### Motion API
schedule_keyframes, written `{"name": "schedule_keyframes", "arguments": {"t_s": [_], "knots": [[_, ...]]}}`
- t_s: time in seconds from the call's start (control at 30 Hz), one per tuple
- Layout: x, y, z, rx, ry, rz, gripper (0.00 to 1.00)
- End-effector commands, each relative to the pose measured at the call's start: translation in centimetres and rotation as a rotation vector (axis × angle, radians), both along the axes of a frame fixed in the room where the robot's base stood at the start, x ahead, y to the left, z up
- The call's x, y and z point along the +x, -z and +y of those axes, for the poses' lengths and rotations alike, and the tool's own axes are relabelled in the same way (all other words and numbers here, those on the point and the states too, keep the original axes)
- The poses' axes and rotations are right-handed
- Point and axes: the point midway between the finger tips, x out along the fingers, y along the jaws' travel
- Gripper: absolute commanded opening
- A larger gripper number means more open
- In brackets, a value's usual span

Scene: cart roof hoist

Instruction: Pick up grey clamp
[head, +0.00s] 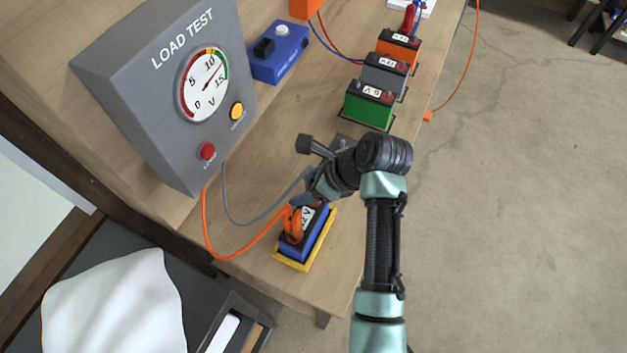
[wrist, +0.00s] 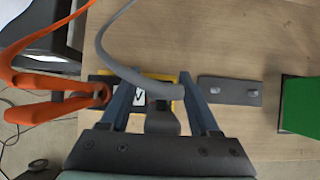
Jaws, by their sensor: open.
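The grey clamp (wrist: 162,118) shows in the wrist view between the two fingers of my gripper (wrist: 155,86), with its grey cable curving up and left. My gripper is open, with one finger on each side of the clamp; I cannot tell if either finger touches it. In the head view my gripper (head: 312,192) is over the far end of the blue battery (head: 320,236) and hides most of the grey clamp. The battery sits in a yellow tray (head: 291,264). An orange clamp (head: 295,222) is on the battery, left of my gripper in the wrist view (wrist: 45,112).
A grey load tester (head: 150,95) with a dial stands on the wooden bench (head: 240,190). Green (head: 367,112), grey and orange batteries stand in a row farther back. A flat grey plate (wrist: 230,91) lies between the blue and green batteries. Orange and grey cables loop across the bench.

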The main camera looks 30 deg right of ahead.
Motion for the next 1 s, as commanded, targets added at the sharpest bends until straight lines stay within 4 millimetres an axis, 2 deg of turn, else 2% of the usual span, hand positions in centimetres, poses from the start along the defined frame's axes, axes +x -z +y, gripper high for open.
{"name": "schedule_keyframes", "arguments": {"t_s": [0.13,0.17,0.5,1.0], "knots": [[-0.01,0.01,-0.01,0.000,0.000,0.000,0.62],[-0.01,0.00,-0.01,0.000,0.000,0.000,0.59],[-0.02,-0.03,-0.02,0.000,0.000,0.000,0.00],[-0.03,-0.05,-0.02,0.000,0.000,0.000,0.00]]}}
